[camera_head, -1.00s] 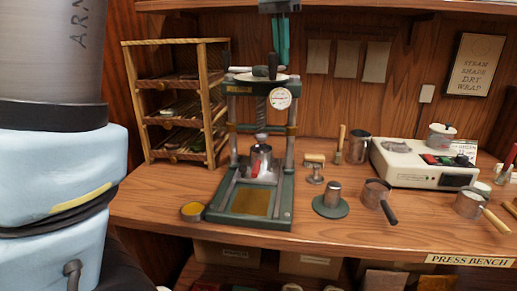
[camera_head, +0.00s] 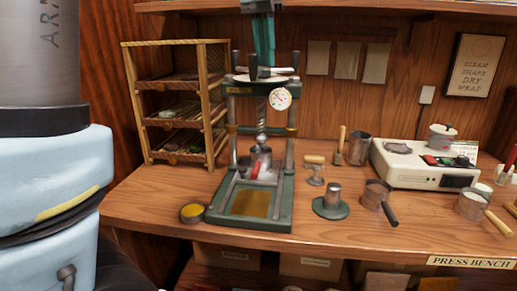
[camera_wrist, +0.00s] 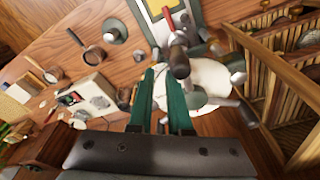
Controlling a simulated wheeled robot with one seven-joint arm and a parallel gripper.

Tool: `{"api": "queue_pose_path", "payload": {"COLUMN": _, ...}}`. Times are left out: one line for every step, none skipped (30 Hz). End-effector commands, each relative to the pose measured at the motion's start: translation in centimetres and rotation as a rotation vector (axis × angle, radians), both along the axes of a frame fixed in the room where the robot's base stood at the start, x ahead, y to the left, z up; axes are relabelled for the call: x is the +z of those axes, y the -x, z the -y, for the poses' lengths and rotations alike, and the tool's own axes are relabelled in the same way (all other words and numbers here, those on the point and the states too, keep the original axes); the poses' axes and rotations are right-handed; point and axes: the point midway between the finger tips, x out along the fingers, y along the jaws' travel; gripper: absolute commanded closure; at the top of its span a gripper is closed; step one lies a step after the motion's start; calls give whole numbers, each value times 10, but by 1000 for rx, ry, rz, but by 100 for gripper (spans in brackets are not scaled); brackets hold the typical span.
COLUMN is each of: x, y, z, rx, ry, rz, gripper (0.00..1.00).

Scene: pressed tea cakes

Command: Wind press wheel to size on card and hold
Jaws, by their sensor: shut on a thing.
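The green press (camera_head: 233,130) stands on the bench with a pale round wheel (camera_head: 277,77) on top. Dark upright grips rise from the wheel's spokes. My gripper (camera_head: 264,60) reaches down from above with its green fingers at the wheel, shut on one of its handles; the exact contact is partly hidden. In the wrist view, my gripper (camera_wrist: 161,84) lies over the edge of the wheel (camera_wrist: 208,77). A dial (camera_head: 280,98) faces front on the press. A metal pot (camera_head: 261,156) sits under the screw.
A wooden rack (camera_head: 208,90) stands close to the left of the press. A green-based stamp (camera_head: 331,207), dark-handled pan (camera_head: 376,192) and white device (camera_head: 405,170) are on the right. A shallow yellow dish (camera_head: 192,212) lies at the front left. A shelf (camera_head: 330,9) hangs above.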

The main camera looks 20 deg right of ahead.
Motion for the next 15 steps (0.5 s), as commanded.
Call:
{"api": "queue_pose_path", "payload": {"x": -2, "y": 4, "z": -2, "rx": 0, "ry": -8, "rz": -14, "gripper": 100}}
{"api": "queue_pose_path", "payload": {"x": -2, "y": 4, "z": -2, "rx": 0, "ry": -8, "rz": -14, "gripper": 100}}
{"api": "queue_pose_path", "payload": {"x": -2, "y": 4, "z": -2, "rx": 0, "ry": -8, "rz": -14, "gripper": 100}}
{"api": "queue_pose_path", "payload": {"x": -2, "y": 4, "z": -2, "rx": 0, "ry": -8, "rz": -14, "gripper": 100}}
{"api": "queue_pose_path", "payload": {"x": -2, "y": 4, "z": -2, "rx": 0, "ry": -8, "rz": -16, "gripper": 100}}
{"api": "queue_pose_path", "payload": {"x": -3, "y": 4, "z": -2, "rx": 0, "ry": -8, "rz": -16, "gripper": 100}}
{"api": "queue_pose_path", "payload": {"x": -3, "y": 4, "z": -2, "rx": 1, "ry": -8, "rz": -16, "gripper": 100}}
{"api": "queue_pose_path", "payload": {"x": -3, "y": 4, "z": -3, "rx": 1, "ry": -8, "rz": -16, "gripper": 100}}
{"api": "queue_pose_path", "payload": {"x": -3, "y": 4, "z": -4, "rx": 1, "ry": -8, "rz": -16, "gripper": 100}}
{"api": "queue_pose_path", "payload": {"x": -3, "y": 3, "z": -5, "rx": 2, "ry": -8, "rz": -16, "gripper": 100}}
{"api": "queue_pose_path", "payload": {"x": -3, "y": 3, "z": -7, "rx": 2, "ry": -8, "rz": -16, "gripper": 100}}
{"api": "queue_pose_path", "payload": {"x": -3, "y": 2, "z": -10, "rx": 3, "ry": -8, "rz": -16, "gripper": 100}}
{"api": "queue_pose_path", "payload": {"x": -3, "y": 2, "z": -12, "rx": 3, "ry": -8, "rz": -16, "gripper": 100}}
{"api": "queue_pose_path", "payload": {"x": -3, "y": 1, "z": -14, "rx": 3, "ry": -8, "rz": -16, "gripper": 100}}
{"api": "queue_pose_path", "payload": {"x": -2, "y": 0, "z": -18, "rx": 3, "ry": -8, "rz": -16, "gripper": 100}}
